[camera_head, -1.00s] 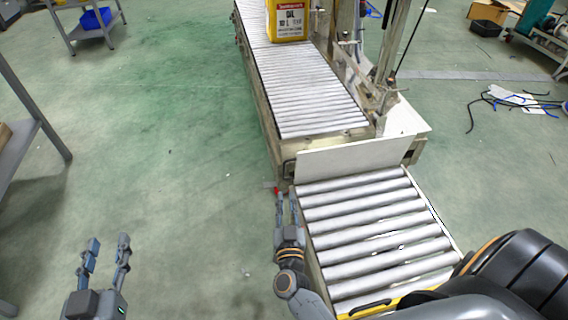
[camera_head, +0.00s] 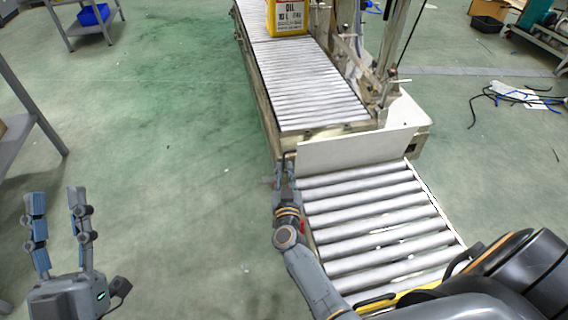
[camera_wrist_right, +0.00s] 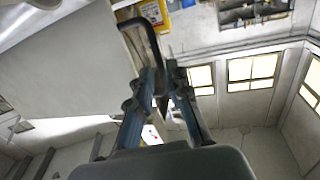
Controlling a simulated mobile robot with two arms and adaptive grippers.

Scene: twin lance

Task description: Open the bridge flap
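An upright white panel (camera_head: 355,149), which looks like the bridge flap, stands across the joint between two roller sections. The same pale panel seems to fill the left of the right wrist view (camera_wrist_right: 75,75). My right gripper (camera_head: 284,168) is at the panel's left end. In the right wrist view, a black bent bar (camera_wrist_right: 147,38) runs down to the fingertips of my right gripper (camera_wrist_right: 165,72). A narrow gap shows between the fingers; whether they grip the bar is unclear. My left gripper (camera_head: 56,195) is open and empty, over the floor at left.
The near roller section (camera_head: 375,225) has a yellow front edge and lies right of my right arm. The far conveyor (camera_head: 305,80) carries a yellow oil can (camera_head: 288,15). A grey shelf (camera_head: 25,145) stands at far left. The green floor between is clear.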

